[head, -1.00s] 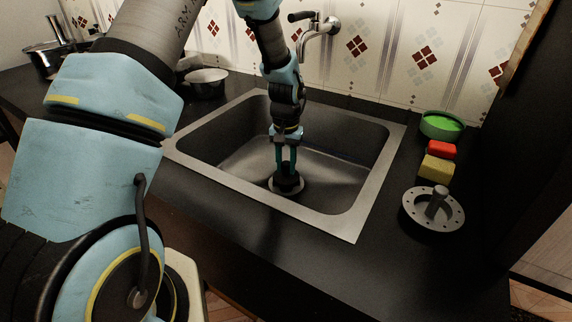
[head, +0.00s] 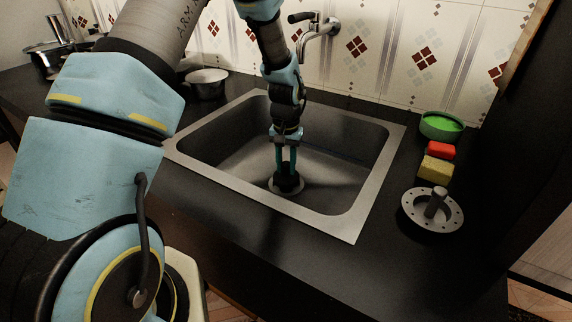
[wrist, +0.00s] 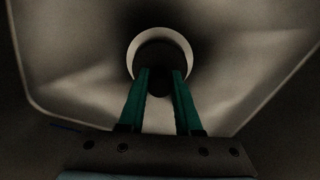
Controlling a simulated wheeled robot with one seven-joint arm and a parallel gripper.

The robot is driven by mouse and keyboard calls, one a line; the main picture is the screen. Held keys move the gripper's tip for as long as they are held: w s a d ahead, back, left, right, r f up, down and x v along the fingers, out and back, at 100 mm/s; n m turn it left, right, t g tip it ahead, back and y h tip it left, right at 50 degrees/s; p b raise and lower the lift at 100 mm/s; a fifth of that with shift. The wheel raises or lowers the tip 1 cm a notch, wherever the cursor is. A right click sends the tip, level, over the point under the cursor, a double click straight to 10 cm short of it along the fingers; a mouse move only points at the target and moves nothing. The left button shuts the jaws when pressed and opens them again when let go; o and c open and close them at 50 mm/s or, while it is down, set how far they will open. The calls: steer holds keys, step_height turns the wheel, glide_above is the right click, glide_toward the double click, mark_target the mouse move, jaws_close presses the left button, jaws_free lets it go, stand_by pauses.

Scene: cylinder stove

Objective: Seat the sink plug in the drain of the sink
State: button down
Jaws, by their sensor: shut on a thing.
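My gripper (head: 286,172) reaches down into the grey sink (head: 340,185) with its teal fingers close together on the dark sink plug (head: 287,184). The plug is over the drain (head: 272,187), whose pale rim shows around it at the sink bottom. In the wrist view, the dark plug (wrist: 160,78) sits between and beyond the fingertips, and the bright drain ring (wrist: 186,45) shows mostly along its far side and flanks. The near part of the ring is hidden by the plug and fingers. I cannot tell whether the plug is down in the drain or just above it.
On the counter right of the sink are a metal strainer with a knob (head: 416,211), a yellow sponge (head: 435,169), a red block (head: 441,149) and a green bowl (head: 441,126). A faucet (head: 318,30) projects from the wall. A pot (head: 207,85) stands behind left.

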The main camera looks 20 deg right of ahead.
mark_target(286, 176)
steer(key=shift+f+b, duration=0.9)
steer(key=shift+f, duration=0.75)
steer(key=c, duration=0.5)
jaws_free()
steer(key=shift+r, duration=0.1)
step_height(286, 176, up, 11)
steer(key=shift+f, duration=0.2)
